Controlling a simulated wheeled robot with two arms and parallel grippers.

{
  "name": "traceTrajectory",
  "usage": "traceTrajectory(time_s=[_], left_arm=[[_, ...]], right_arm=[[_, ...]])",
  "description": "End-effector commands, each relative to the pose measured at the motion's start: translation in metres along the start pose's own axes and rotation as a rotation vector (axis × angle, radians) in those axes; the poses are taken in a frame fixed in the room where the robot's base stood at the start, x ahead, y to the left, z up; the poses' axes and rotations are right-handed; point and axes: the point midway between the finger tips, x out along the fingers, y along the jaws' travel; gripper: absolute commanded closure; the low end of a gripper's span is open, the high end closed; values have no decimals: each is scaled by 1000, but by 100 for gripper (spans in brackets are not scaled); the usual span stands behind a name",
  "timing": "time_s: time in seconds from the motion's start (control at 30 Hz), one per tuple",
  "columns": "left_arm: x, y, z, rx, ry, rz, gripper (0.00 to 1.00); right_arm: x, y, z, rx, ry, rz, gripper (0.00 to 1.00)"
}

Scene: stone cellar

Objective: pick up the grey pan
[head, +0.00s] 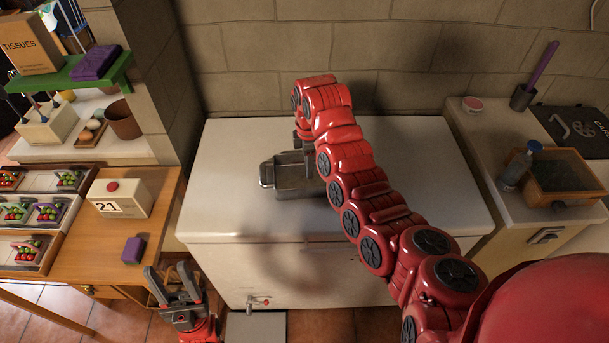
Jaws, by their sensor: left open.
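The grey pan (288,183) is a rectangular metal pan on the white chest top (225,155), near its middle. A short handle shows at its left end, and my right arm hides its right part. My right gripper (304,147) points down at the pan's back right side. Its fingers are mostly hidden by the arm, so I cannot tell whether they grip the pan. My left gripper (177,287) is open and empty, low at the front left, away from the pan.
A wooden table (85,262) at the left holds a calendar box (120,197), a purple block (133,250) and trays. A counter at the right carries a bottle (517,168) and a wooden box (562,176). The chest top is clear around the pan.

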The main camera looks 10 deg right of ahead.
Motion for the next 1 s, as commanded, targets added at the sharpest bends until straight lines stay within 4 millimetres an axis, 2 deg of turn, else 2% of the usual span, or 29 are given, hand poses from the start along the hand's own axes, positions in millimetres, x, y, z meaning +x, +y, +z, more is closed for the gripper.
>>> traceTrajectory(time_s=[0.13, 0.27, 0.3, 0.43, 0.67, 1.0], left_arm=[[-12, 1, 2, 0, 0, 0, 50], [-21, 1, 4, 0, 0, 0, 50], [-14, 1, 2, 0, -1, 0, 50], [-12, 1, 2, 0, 0, 0, 50], [-2, 0, 0, 0, 0, 0, 50], [13, -1, -2, 0, -1, 0, 50]], right_arm=[[30, 0, -2, -2, -1, 1, 60], [46, 0, -1, -2, -2, 3, 60], [48, 1, 0, 0, -3, 1, 60], [61, 1, 0, 0, -1, 1, 60], [71, 2, -1, -1, -2, -1, 60], [104, 6, -4, 0, -2, 1, 60]])
